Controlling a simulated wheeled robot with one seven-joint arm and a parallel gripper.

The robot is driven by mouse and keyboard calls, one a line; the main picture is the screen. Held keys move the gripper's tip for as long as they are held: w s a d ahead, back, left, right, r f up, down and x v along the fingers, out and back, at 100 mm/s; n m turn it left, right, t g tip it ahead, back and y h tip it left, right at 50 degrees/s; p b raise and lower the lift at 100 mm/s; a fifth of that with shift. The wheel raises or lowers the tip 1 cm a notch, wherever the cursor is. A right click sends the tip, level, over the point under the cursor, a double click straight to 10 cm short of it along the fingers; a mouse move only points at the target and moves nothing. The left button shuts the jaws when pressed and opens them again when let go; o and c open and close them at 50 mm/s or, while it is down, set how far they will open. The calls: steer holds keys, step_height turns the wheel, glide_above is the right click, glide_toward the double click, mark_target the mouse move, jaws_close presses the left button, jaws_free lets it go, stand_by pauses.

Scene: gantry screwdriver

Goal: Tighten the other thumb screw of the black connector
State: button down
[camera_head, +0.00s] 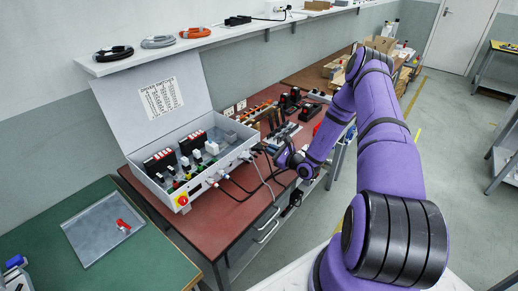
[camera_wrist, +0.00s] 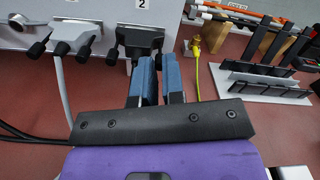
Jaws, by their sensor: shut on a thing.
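The black connector (camera_wrist: 138,38) is plugged into the front of the grey control box (camera_wrist: 190,10), below the label 2. Its left thumb screw (camera_wrist: 112,58) shows clear of my gripper. My gripper (camera_wrist: 159,63) has its two blue fingers at the connector's right side, shut on the right thumb screw, which is mostly hidden between them. In the head view my gripper (camera_head: 276,156) is at the right end of the box front, and the connector is too small to make out.
A light grey connector (camera_wrist: 75,36) with black thumb screws and a grey cable sits just left. A yellow-tipped cable (camera_wrist: 196,50) hangs to the right. A tool rack (camera_wrist: 270,82) stands on the red bench (camera_head: 215,225) at right. Black cables lie on the bench.

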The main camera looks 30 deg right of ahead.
steer(key=m, duration=1.4)
steer(key=shift+m, duration=0.3)
steer(key=m, duration=0.4)
steer(key=c, duration=1.4)
jaws_free()
